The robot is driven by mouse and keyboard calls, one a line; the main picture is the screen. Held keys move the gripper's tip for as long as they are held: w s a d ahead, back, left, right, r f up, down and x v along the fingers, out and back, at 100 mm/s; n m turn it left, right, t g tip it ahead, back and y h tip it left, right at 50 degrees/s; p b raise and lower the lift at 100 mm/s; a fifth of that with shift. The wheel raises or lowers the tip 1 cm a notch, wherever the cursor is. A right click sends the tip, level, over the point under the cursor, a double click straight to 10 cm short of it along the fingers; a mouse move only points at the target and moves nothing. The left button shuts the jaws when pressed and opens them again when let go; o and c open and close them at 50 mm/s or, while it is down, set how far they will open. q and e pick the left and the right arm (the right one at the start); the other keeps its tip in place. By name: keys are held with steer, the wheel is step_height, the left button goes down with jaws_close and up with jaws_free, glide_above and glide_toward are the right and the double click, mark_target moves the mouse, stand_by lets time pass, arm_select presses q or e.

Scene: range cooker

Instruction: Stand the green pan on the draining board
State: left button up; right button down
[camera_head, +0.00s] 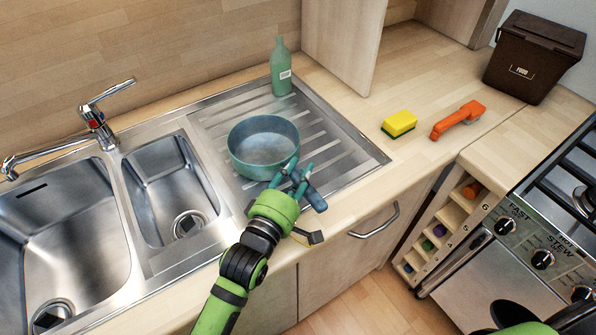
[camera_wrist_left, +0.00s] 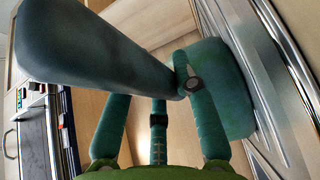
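The green pan (camera_head: 263,147) sits upright on the steel draining board (camera_head: 232,112), its handle (camera_head: 311,194) pointing toward the front right edge. My left gripper (camera_head: 295,177) is at the handle, close to the pan's near rim. In the left wrist view its fingers (camera_wrist_left: 158,115) are spread apart. The handle (camera_wrist_left: 105,50) crosses in front of two fingers, and the right finger's tip overlaps it near the pan wall (camera_wrist_left: 225,85). I cannot tell whether the fingers touch the handle. My right gripper is not in view.
A green bottle (camera_head: 281,70) stands on the board's back corner. Two sink bowls (camera_head: 172,185) and a tap (camera_head: 95,120) are at left. A yellow sponge (camera_head: 399,123), an orange tool (camera_head: 458,119) and a brown food bin (camera_head: 535,58) are on the counter. The cooker (camera_head: 545,240) is at right.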

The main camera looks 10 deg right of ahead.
arm_select(q)
steer(key=shift+o, duration=1.2)
steer(key=shift+r, duration=0.15)
steer(key=shift+s+a, duration=0.2)
steer(key=shift+s, duration=0.05)
steer(key=b+v, duration=0.1)
steer(key=v, duration=0.9)
steer(key=shift+s+a+b, duration=0.15)
steer(key=shift+s+b, duration=0.1)
steer(key=shift+b, duration=0.15)
steer(key=shift+s+a+r, duration=0.1)
steer(key=shift+s+a, duration=0.15)
steer(key=shift+s, duration=0.1)
arm_select(e)
steer(key=shift+s+f, duration=0.3)
steer(key=shift+f, duration=0.2)
steer(key=shift+s+f, duration=0.25)
steer(key=shift+f, duration=0.2)
